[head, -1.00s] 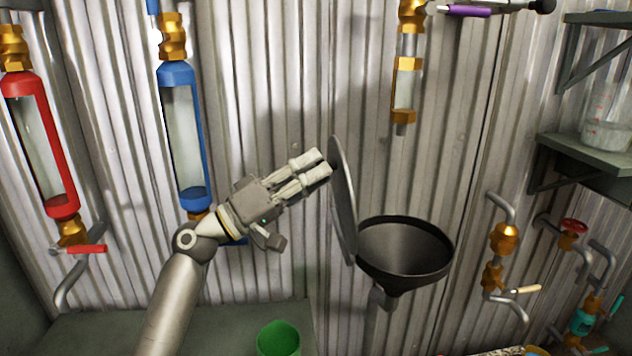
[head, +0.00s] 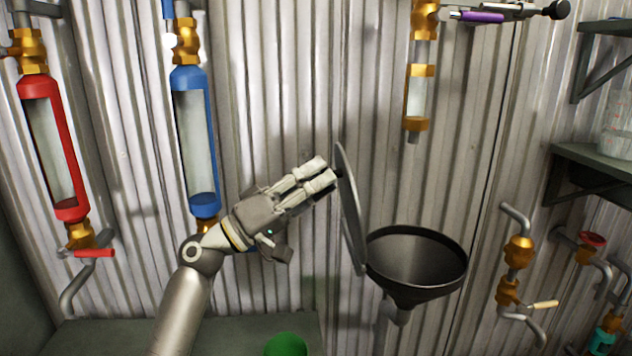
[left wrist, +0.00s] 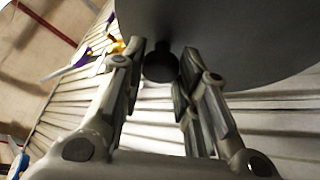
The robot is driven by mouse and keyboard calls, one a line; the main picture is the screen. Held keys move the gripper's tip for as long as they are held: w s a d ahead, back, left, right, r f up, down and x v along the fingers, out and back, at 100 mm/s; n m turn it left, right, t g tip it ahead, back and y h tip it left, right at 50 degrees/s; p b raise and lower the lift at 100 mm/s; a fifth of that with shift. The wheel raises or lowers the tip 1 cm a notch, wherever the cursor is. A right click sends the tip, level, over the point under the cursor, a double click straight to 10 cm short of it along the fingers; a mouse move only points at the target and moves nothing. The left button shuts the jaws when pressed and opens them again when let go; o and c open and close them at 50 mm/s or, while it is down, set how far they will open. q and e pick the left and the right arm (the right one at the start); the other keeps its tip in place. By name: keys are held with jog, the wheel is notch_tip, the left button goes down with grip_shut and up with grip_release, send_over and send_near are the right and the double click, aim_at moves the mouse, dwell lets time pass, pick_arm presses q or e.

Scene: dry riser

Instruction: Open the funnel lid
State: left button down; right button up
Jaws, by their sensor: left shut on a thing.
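The black funnel (head: 417,262) is fixed at the wall right of centre, its wide mouth uncovered. Its round grey lid (head: 351,215) stands nearly upright at the funnel's left rim, seen almost edge-on. My left gripper (head: 330,176) is at the outer, left face of the lid, near its upper half. In the left wrist view, the lid (left wrist: 230,40) fills the top right, and its dark knob (left wrist: 160,66) sits between my two fingers. The gripper is shut on this knob. The knob is mostly hidden in the head view. My right gripper is not in view.
A red cylinder (head: 42,130) and a blue cylinder (head: 183,80) hang on the corrugated wall at left. A brass fitting (head: 417,124) hangs above the funnel. Brass valves (head: 518,252) and a shelf (head: 598,165) are at right. A green container (head: 286,346) stands below.

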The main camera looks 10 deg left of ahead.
pick_arm(q)
jog(key=c, duration=1.1)
grip_release()
jog(key=v, duration=1.2)
jog(key=shift+f, duration=0.1)
